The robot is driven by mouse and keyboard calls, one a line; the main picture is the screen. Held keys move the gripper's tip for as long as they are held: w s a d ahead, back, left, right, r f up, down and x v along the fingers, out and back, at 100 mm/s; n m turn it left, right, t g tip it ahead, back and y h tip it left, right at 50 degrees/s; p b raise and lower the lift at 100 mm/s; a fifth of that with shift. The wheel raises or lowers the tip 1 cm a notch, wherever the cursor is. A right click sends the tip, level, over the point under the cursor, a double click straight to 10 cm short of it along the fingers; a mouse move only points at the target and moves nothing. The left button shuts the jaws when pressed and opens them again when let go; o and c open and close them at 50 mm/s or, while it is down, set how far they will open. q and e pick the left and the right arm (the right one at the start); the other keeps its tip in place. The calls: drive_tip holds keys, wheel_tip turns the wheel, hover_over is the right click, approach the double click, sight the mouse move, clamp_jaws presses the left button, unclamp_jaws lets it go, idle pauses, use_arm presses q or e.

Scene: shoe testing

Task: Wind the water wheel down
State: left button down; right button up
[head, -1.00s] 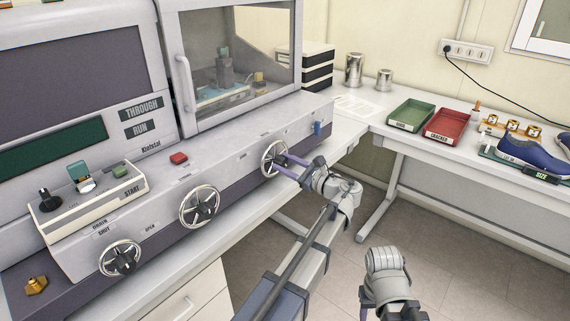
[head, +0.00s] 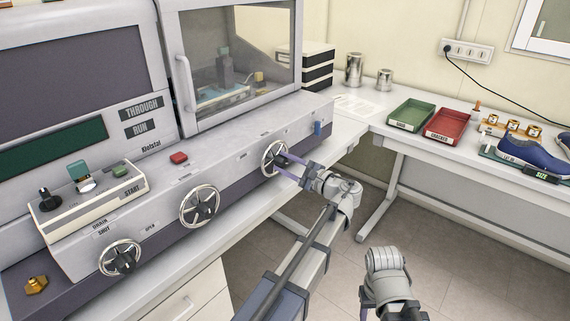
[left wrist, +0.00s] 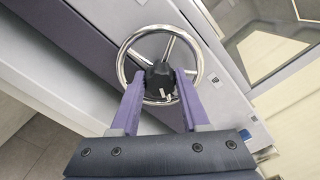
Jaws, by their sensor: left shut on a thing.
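Three chromed hand wheels with dark hubs sit along the sloping front of the grey machine. The right wheel (head: 264,160) is at the machine's right end; its label is too small to read, so I cannot tell by name whether it is the water wheel. My left gripper (head: 279,163) has its purple fingers on this wheel's dark hub. In the left wrist view the fingers (left wrist: 161,88) are shut on either side of the hub (left wrist: 160,74), inside the rim (left wrist: 122,67).
The middle wheel (head: 199,205) and the left wheel (head: 120,257), near drain, shut and open labels, stand left of my gripper. A blue switch (head: 317,129) is just right. Green (head: 411,115) and red (head: 447,125) trays lie on the side bench. Floor is clear between benches.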

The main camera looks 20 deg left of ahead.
use_arm(q)
drive_tip(key=n, duration=0.6)
drive_tip(key=shift+f, duration=0.1)
drive_tip(key=n, duration=0.5)
drive_tip(key=shift+n, duration=0.4)
drive_tip(key=shift+s, duration=0.1)
drive_tip(key=shift+c, duration=2)
unclamp_jaws()
drive_tip(key=v, duration=0.7)
drive_tip(key=shift+d, duration=0.4)
